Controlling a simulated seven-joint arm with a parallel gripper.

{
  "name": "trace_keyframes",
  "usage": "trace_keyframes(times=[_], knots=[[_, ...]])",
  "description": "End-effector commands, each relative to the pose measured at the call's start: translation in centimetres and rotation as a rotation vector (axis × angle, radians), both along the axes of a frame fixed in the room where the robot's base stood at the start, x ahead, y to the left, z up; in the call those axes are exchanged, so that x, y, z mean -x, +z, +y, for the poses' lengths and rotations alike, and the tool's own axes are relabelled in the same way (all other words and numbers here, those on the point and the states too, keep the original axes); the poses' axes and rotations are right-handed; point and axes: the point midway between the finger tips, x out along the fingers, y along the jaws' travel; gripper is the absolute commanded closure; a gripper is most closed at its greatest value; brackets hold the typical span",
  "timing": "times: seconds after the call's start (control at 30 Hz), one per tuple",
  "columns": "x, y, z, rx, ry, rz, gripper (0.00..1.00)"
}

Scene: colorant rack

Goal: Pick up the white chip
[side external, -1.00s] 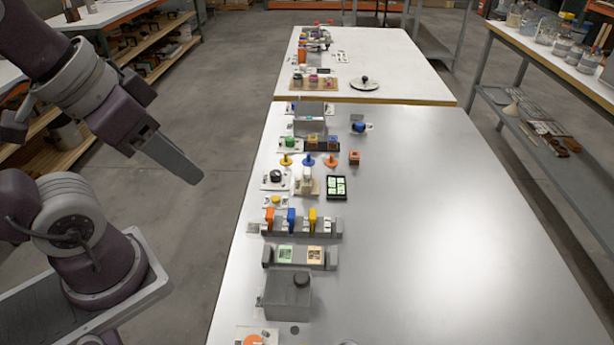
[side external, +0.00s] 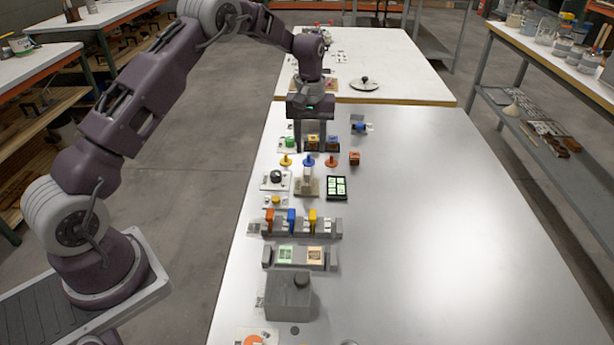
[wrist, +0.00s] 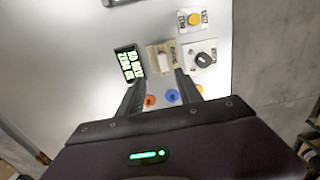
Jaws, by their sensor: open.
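A small white piece (side external: 307,174) stands on a beige holder (side external: 306,188) in the middle of the near table; I take it for the white chip, though its shape is too small to be sure. In the wrist view the white piece (wrist: 163,62) and its beige holder show just beyond my fingertips. My gripper (side external: 311,147) is open, pointing down behind the piece in the side view. In the wrist view my gripper (wrist: 159,80) has nothing between its fingers but the table and coloured pegs. The gripper covers part of the rack behind it.
Yellow, blue (side external: 309,161) and orange pegs stand beside the holder. The table's right half is clear.

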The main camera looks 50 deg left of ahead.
Motion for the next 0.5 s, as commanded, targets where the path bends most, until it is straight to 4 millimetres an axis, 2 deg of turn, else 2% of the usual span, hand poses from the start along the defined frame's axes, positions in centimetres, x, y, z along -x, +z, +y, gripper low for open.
trace_keyframes(times=[0.17,0.4,0.5], knots=[[-0.1,-2.6,0.3,0.001,0.011,0.011,0.58],[0.9,-6.8,0.4,0.002,0.009,0.011,0.58],[0.8,-7.9,0.4,0.001,0.008,0.008,0.58]])
